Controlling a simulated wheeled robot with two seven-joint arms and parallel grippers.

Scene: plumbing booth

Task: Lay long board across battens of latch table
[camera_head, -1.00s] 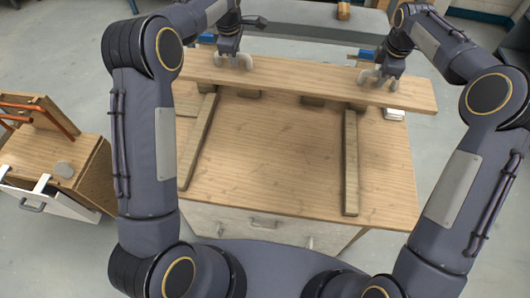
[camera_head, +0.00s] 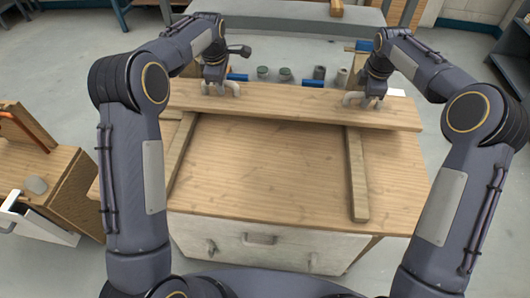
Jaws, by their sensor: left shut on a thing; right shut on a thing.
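The long board (camera_head: 290,108) spans left to right over the far part of the latch table (camera_head: 265,170). My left gripper (camera_head: 220,92) is shut on the board's far edge, left of its middle. My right gripper (camera_head: 362,99) is shut on the same edge, right of its middle. Two battens run front to back on the table top: the left batten (camera_head: 182,150) and the right batten (camera_head: 356,175). Their far ends are hidden under the board. I cannot tell whether the board touches them.
Several small fittings (camera_head: 285,75) and blue-ended pieces stand behind the board. A grey bench (camera_head: 280,14) is further back. A wooden cabinet (camera_head: 50,180) with an open drawer stands at left, close to the table. The table top between the battens is clear.

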